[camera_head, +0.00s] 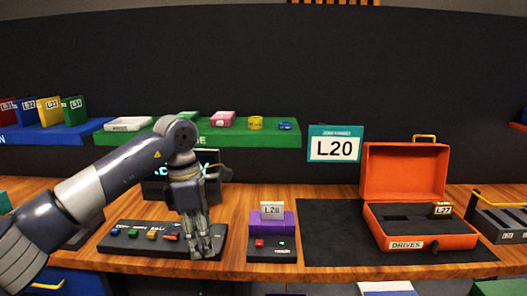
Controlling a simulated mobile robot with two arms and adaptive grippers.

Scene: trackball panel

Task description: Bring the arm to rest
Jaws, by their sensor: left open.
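My left arm comes in from the left, and my left gripper (203,250) points down at the right part of the dark control panel (120,247). The gripper is open, with nothing seen between its fingers. It hides the right part of the panel; I cannot tell whether the fingertips touch it. Several coloured buttons (134,234) show to the left of the gripper. A dark screen (153,190) stands behind the panel, partly hidden by my arm. My right gripper is not in view.
A purple dock (285,224) with a card marked L20 (272,210) stands right of the gripper. Further right, an open orange case (405,172) lies on a dark mat (325,238). A green shelf (285,135) runs behind the arm. Wooden table (236,232) shows between panel and dock.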

